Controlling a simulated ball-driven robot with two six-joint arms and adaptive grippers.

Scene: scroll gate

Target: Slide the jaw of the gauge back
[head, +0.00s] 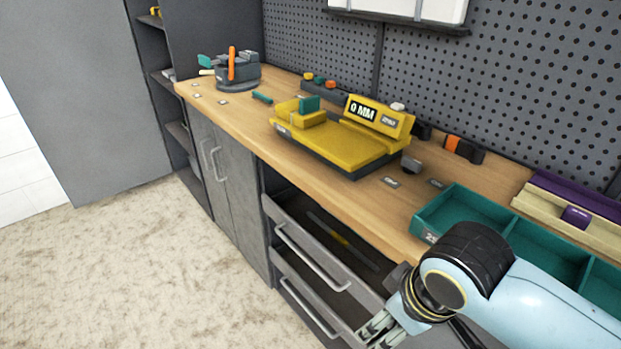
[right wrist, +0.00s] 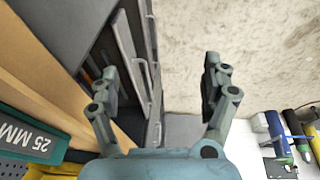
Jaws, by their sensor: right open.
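The yellow gauge (head: 350,147) sits on the workbench, and its raised display reads "0 MM". A teal block (head: 309,104) stands upright at its left end beside a yellow block (head: 303,119); I cannot tell for certain which piece is the sliding jaw. My right gripper (head: 375,330) is low in front of the bench by the open drawer, well apart from the gauge. In the right wrist view the right gripper (right wrist: 163,78) has its fingers wide apart with nothing between them. My left gripper is not in view.
An open drawer (head: 325,245) juts out below. A dark vise-like tool (head: 238,78) stands at the far left. Bare wood (head: 385,215) lies before the gauge.

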